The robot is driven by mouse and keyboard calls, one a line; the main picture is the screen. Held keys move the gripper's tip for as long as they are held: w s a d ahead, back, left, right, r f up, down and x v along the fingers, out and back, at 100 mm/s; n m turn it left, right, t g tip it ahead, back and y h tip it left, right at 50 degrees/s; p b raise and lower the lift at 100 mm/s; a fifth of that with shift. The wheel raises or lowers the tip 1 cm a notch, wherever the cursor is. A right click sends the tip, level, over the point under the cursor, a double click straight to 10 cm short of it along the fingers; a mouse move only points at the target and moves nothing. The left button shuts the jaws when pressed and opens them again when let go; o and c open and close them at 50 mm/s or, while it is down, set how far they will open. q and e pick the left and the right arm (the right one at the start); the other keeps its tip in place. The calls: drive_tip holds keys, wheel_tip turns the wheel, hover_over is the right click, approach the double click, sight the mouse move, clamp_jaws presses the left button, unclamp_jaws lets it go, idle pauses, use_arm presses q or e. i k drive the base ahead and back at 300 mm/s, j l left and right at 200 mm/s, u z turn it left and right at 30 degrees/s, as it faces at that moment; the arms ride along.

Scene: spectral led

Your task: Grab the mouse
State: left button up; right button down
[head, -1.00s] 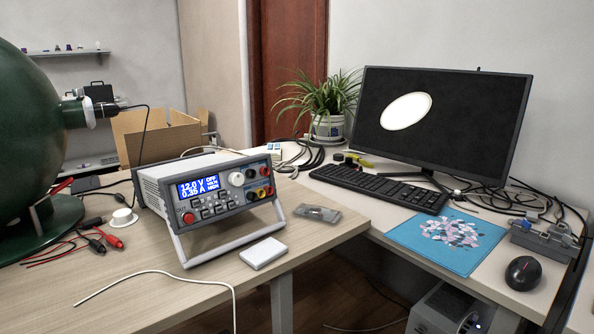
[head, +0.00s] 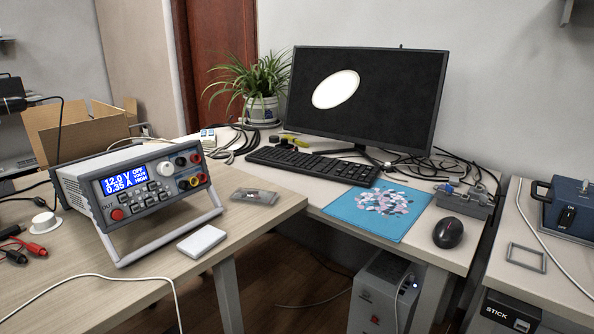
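The black computer mouse (head: 448,232) lies on the light desk in the head view, right of centre. It sits just to the right of the blue mouse pad (head: 379,231) with a flower print, off the pad and near the desk's front edge. Neither of my grippers shows in the head view, so nothing of mine is seen near the mouse.
A monitor (head: 366,97) and black keyboard (head: 312,165) stand behind the pad. A grey fixture (head: 463,201) and cables lie behind the mouse. A power supply (head: 140,194) stands on the left table. A PC tower (head: 381,293) is below. A second table (head: 536,284) is at right.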

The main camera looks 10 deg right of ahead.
sight(448, 233)
drive_tip(key=k+z, duration=0.15)
drive_tip(key=z, duration=1.1)
